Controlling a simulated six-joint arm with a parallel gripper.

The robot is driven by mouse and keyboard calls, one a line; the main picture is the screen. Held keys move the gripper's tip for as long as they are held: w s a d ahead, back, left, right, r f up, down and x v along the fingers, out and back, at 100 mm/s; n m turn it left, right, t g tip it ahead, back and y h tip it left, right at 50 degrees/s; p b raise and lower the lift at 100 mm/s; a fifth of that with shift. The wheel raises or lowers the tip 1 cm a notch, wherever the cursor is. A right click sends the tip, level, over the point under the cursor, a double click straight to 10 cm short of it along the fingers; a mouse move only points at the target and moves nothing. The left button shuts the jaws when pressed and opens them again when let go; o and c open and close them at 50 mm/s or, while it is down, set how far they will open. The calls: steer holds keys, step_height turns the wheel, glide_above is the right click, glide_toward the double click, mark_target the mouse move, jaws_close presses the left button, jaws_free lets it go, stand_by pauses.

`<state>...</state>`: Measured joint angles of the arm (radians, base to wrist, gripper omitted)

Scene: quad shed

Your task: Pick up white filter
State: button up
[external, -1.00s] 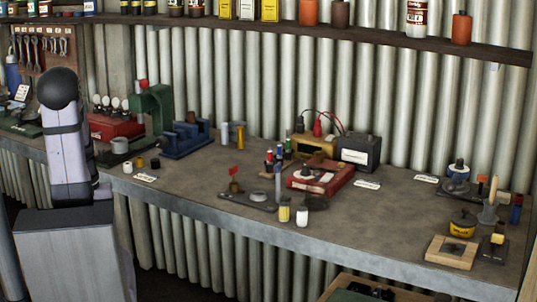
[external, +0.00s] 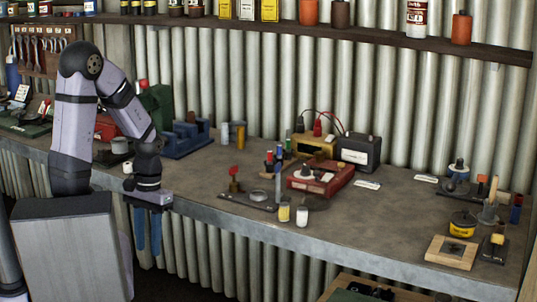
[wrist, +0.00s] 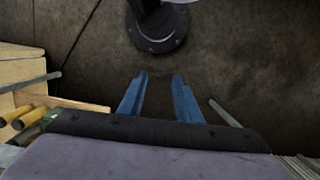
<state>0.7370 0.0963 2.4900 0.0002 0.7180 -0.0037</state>
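In the external view, a small white cylinder (external: 302,216) stands upright near the bench's front edge, beside a yellow-and-white one (external: 284,210). Another small white piece (external: 128,168) shows at the left of the bench, close behind my wrist and partly hidden. I cannot tell for sure which of these is the white filter. My gripper (external: 148,248) points down in front of the bench's front edge, far left of the upright cylinders. Its two blue fingers are apart with nothing between them, also in the wrist view (wrist: 158,80). No white filter shows in the wrist view.
The bench (external: 235,185) has clear room in its middle. A red case (external: 320,178) and a dark box (external: 360,150) stand behind the upright cylinders. A blue vice-like tool (external: 186,140) stands near my arm. A shelf (external: 300,27) crosses above.

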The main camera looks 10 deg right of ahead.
steer(key=s+d+r+m+t+p, duration=0.1)
steer(key=s+d+m, duration=0.15)
steer(key=d, duration=0.45)
steer(key=s+d+m+p, duration=0.1)
steer(key=s+d+m, duration=0.15)
steer(key=d, duration=0.45)
step_height(320, 180, up, 10)
steer(key=t+h+p, duration=0.1)
steer(key=t+h, duration=0.2)
steer(key=h, duration=0.2)
glide_above(301, 209)
steer(key=s+a, duration=0.2)
steer(key=shift+w+f+n, duration=0.1)
steer(key=shift+w+n, duration=0.05)
steer(key=shift+n, duration=0.95)
steer(key=shift+f, duration=0.1)
steer(key=shift+p+x, duration=2)
steer(key=shift+x, duration=1.6)
steer(key=shift+w, duration=0.1)
steer(key=shift+c, duration=0.7)
